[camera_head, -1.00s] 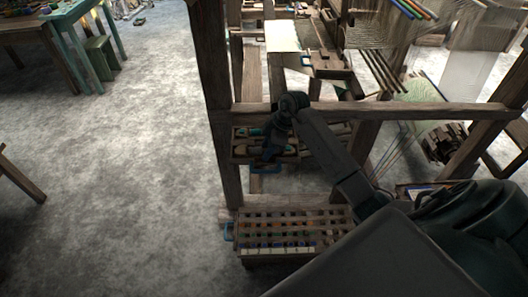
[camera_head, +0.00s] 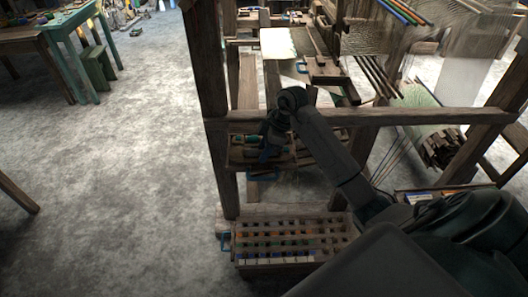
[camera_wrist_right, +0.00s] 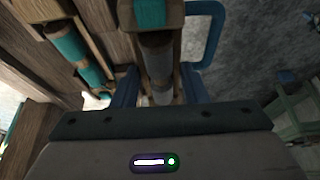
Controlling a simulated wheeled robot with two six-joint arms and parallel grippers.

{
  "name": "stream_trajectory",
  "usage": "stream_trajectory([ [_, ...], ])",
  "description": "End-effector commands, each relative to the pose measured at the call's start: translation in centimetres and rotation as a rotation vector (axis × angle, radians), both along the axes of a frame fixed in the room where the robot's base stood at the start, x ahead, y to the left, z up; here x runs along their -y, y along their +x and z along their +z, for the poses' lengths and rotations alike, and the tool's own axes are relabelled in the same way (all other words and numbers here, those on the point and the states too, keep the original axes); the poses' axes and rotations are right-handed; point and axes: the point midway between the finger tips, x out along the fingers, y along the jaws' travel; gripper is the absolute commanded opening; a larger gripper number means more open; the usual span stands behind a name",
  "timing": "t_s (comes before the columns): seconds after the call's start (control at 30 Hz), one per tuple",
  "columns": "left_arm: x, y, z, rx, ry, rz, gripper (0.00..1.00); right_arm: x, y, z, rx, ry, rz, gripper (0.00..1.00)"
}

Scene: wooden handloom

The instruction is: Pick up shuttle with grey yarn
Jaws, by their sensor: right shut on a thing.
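A shuttle with grey yarn (camera_wrist_right: 158,62) shows in the right wrist view as a wooden piece with a grey wound middle. My right gripper (camera_wrist_right: 160,90) has one blue finger on each side of it and is shut on it. In the head view my right gripper (camera_head: 268,143) is over the shuttle tray (camera_head: 240,165) on the loom's lower frame, and my wrist hides much of it. A shuttle with teal yarn (camera_wrist_right: 68,42) lies left of the grey one. Another teal piece (camera_wrist_right: 150,13) is just beyond the grey one. My left gripper is not in view.
The loom's upright post (camera_head: 212,100) and crossbar (camera_head: 420,116) stand close around my right arm. A blue handle (camera_wrist_right: 208,32) is right of the held shuttle. A rack with several coloured spools (camera_head: 285,245) is below. The floor at left is open.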

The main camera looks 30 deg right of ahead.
Motion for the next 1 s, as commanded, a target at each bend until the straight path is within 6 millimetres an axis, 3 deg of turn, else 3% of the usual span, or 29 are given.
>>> stream_trajectory([
  [0.17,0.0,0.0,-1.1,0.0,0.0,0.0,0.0,-1.5,-2.3,0.0,0.004,-0.001,0.003,0.14],
  [0.6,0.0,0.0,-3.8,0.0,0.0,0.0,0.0,-6.8,-10.6,1.0,0.003,0.0,0.003,0.14],
  [0.8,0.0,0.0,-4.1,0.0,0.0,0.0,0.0,-7.8,-12.2,1.3,0.002,0.0,0.001,0.14],
  [1.0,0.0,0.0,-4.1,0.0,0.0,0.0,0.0,-7.9,-12.5,1.5,0.002,0.0,0.001,0.14],
])
